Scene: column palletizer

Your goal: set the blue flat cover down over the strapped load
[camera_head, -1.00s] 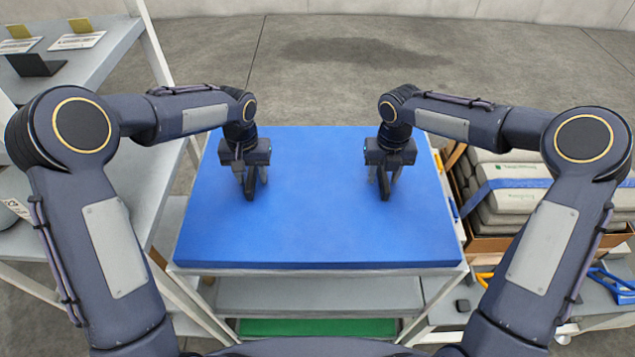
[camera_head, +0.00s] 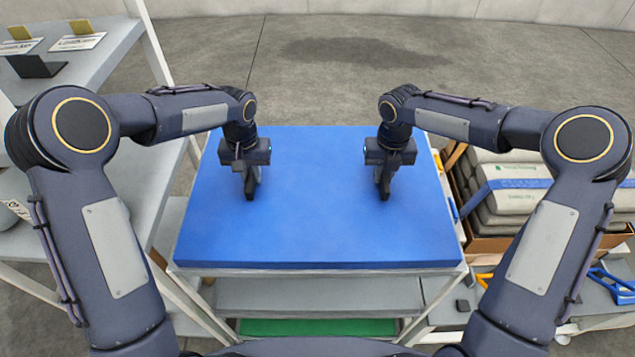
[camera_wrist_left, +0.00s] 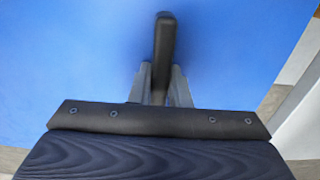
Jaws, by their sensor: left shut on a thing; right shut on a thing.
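The blue flat cover (camera_head: 318,220) lies flat on a grey rack or table (camera_head: 320,271) in front of me. It also fills most of the left wrist view (camera_wrist_left: 70,60). My left gripper (camera_head: 250,190) is shut on a dark handle (camera_wrist_left: 164,45) on the cover's left part. My right gripper (camera_head: 384,190) is shut at the cover's right part, on what looks like a matching handle, mostly hidden by the fingers. The strapped load (camera_head: 515,196) is a stack of pale sacks with a blue strap, to the right of the cover, partly behind my right arm.
The sacks sit in a brown-sided tray or box (camera_head: 490,243). A blue tool-like item (camera_head: 610,285) lies on a grey surface at the lower right. Grey shelving (camera_head: 150,190) with cards and containers stands at the left. The floor behind is clear.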

